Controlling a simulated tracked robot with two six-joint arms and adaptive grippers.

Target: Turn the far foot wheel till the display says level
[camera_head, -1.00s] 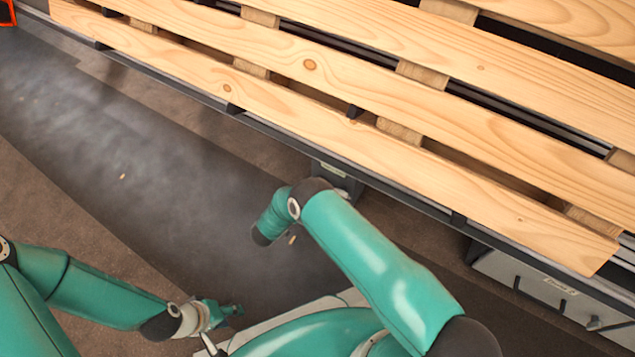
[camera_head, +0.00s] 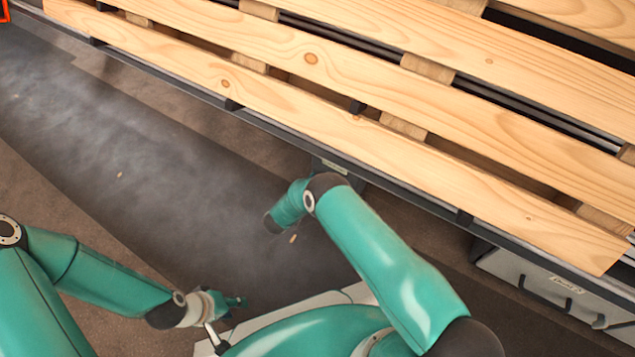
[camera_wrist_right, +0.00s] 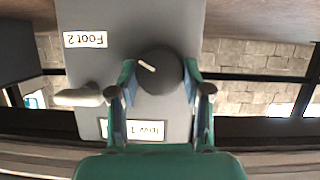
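In the right wrist view, a grey foot housing (camera_wrist_right: 220,20) carries a dark round wheel (camera_wrist_right: 160,72) with a white pointer mark, tilted toward the upper left. An upside-down label (camera_wrist_right: 85,39) reads Foot 2. A small display (camera_wrist_right: 147,131) sits below the wheel, partly covered by my gripper; I cannot read it surely. My right gripper (camera_wrist_right: 160,84) has one finger on each side of the wheel, its tips against the rim. In the head view this gripper is hidden. My left gripper (camera_head: 236,302) is low in the head view, away from the wheel, with no object visible in it.
A wooden pallet (camera_head: 390,95) lies on a dark conveyor frame (camera_head: 262,124) above the wheel area. A pale lever (camera_wrist_right: 78,97) sticks out beside the wheel. A grey box (camera_head: 505,268) with handles is at the right. Dark floor (camera_head: 130,150) is open at the left.

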